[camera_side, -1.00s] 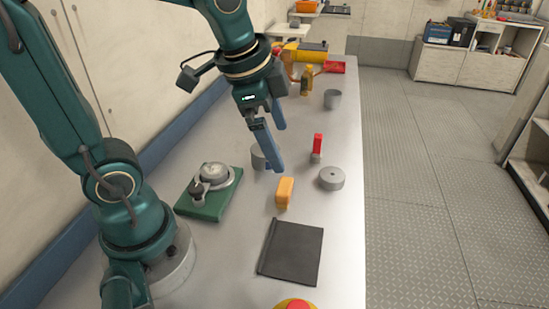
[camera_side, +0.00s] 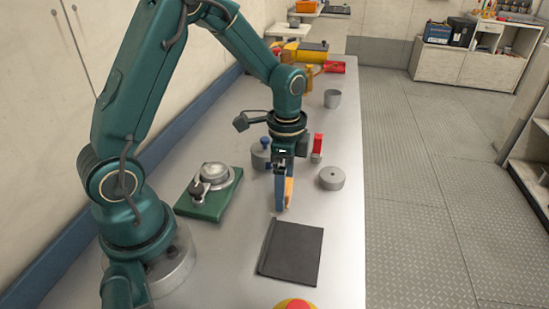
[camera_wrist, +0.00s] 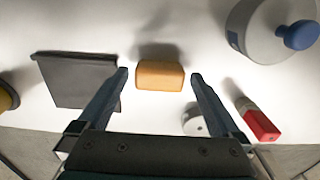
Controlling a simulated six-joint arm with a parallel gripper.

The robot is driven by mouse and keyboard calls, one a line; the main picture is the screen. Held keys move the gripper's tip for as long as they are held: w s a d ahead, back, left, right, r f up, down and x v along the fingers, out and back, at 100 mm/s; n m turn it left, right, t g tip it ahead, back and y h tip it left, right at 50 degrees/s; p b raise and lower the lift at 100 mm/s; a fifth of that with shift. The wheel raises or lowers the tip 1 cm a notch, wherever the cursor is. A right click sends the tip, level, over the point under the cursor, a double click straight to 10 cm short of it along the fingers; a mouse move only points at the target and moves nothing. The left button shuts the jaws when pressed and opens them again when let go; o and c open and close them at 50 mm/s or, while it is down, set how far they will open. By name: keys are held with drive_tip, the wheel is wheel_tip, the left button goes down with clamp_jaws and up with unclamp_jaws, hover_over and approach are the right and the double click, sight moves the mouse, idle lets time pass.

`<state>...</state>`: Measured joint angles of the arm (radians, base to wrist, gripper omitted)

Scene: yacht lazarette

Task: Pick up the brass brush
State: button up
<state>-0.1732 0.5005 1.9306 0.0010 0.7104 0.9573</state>
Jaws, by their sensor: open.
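A small orange-tan block (camera_side: 289,188), the likeliest brass brush, rests on the metal bench; its bristles cannot be made out. In the wrist view the block (camera_wrist: 160,75) lies crosswise, centred between my two fingertips, with a gap on each side. My gripper (camera_side: 281,206) points down over the block in the side view, and its blue fingers hide most of it. It also shows in the wrist view (camera_wrist: 160,76), open with nothing held. Whether the fingertips are level with the block is hard to tell.
A dark flat mat (camera_side: 290,252) lies in front of the block. A grey ring (camera_side: 332,179) and a red-topped piece (camera_side: 318,143) stand to the right. A grey pot with a blue knob (camera_side: 261,158) is behind. A green base with a grey device (camera_side: 208,205) sits left.

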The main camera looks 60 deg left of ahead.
drive_tip(key=shift+f, duration=0.45)
drive_tip(key=c, duration=1.3)
drive_tip(key=shift+r, duration=0.2)
drive_tip(key=shift+r, duration=0.25)
drive_tip(key=r, duration=0.3)
drive_tip(key=shift+a+r, duration=0.2)
drive_tip(key=shift+r, duration=0.15)
drive_tip(key=s+a+r, duration=0.2)
drive_tip(key=a, duration=0.1)
drive_tip(key=s+a+r, duration=0.2)
drive_tip(key=a, duration=0.1)
drive_tip(key=s+a+r, duration=0.2)
drive_tip(key=a, duration=0.1)
drive_tip(key=shift+s+a+r, duration=0.15)
drive_tip(key=shift+a+r, duration=0.1)
